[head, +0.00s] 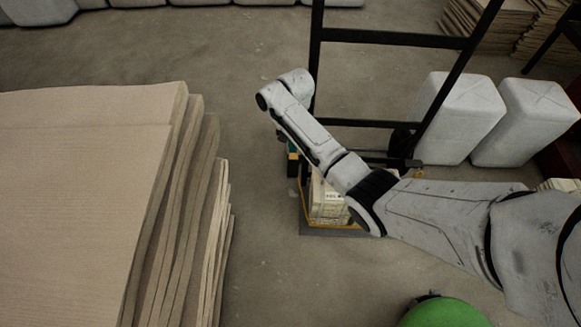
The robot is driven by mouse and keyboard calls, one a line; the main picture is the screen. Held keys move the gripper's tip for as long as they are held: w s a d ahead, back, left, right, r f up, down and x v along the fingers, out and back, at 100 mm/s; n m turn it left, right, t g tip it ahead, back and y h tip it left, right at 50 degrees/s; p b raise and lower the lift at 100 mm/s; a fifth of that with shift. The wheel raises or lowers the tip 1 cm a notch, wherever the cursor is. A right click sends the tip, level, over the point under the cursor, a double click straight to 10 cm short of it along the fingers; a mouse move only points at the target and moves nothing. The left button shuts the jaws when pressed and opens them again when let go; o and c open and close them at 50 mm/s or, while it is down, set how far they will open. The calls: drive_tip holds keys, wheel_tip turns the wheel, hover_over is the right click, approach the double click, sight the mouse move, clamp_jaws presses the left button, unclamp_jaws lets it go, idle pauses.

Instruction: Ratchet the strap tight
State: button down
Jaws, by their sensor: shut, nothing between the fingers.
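A thin yellow strap (303,197) runs down beside a pale printed box (327,204) and along its lower edge. The box sits on the grey base plate (318,234) of a black upright frame (394,39) like a hand truck. My pale arm crosses in front of the frame and covers much of the load. Its far end bends over at the frame's left upright. I cannot make out my gripper's fingers; they are hidden or out of sight. A ratchet is not clearly visible. A small teal and dark item (292,152) shows beside the arm, too small to name.
A tall stack of brown sheets (80,190) fills the left. Two white wrapped blocks (462,115) stand right of the frame. More brown sheets (500,28) lie at the back right. A green round object (445,314) is at the bottom. Bare floor lies between stack and frame.

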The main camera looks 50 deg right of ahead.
sight(293, 166)
drive_tip(key=shift+f, duration=0.15)
drive_tip(key=f+b, duration=0.4)
drive_tip(key=b, duration=0.1)
drive_tip(key=f+b, duration=0.2)
drive_tip(key=shift+s+a+f+b, duration=0.25)
drive_tip(key=shift+a+f+b, duration=0.05)
drive_tip(key=shift+f, duration=0.05)
